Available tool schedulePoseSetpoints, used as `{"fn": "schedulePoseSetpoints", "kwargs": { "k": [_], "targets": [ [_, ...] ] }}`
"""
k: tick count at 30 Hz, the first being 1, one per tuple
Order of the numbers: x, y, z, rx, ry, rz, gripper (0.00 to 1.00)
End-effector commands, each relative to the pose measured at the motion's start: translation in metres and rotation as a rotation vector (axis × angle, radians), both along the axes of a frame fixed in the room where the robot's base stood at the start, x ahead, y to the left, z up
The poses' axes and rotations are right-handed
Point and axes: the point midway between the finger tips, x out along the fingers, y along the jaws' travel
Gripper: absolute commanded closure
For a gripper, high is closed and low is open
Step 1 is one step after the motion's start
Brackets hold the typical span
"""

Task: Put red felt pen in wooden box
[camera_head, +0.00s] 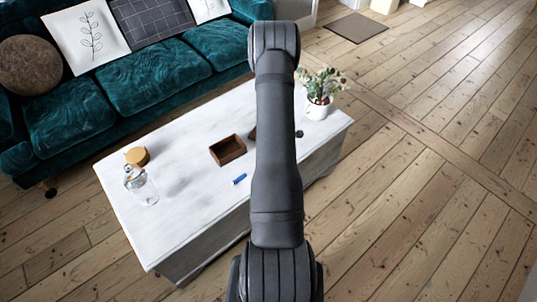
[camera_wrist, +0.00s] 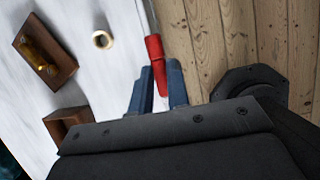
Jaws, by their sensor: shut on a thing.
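In the wrist view my gripper (camera_wrist: 158,92) has its two blue-grey fingers shut on the red felt pen (camera_wrist: 154,50). The pen's red part sticks out past the fingertips, near the table's edge. The open brown wooden box (camera_head: 228,150) stands on the white table in the head view. A brown box (camera_wrist: 68,120), partly hidden by my gripper's body, shows to the left of the fingers in the wrist view. My gripper and the pen are hidden behind my arm in the head view.
The white table (camera_head: 185,210) also holds a blue pen (camera_head: 239,179), a glass jar (camera_head: 143,190), a round wooden lid (camera_head: 137,156) and a potted plant (camera_head: 317,108). The wrist view shows a wooden block with a brass piece (camera_wrist: 43,55) and a pale ring (camera_wrist: 103,40). A teal sofa (camera_head: 150,75) stands behind.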

Motion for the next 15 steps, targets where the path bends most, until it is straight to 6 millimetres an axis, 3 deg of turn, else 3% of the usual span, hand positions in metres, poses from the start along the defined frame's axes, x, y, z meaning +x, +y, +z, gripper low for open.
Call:
{"fn": "schedulePoseSetpoints", "kwargs": {
  "k": [8, 15],
  "targets": [
    [0.016, 0.002, -0.001, 0.001, -0.002, -0.245, 1.0],
    [0.037, 0.012, -0.005, 0.002, -0.001, -0.694, 1.0]
  ]
}}
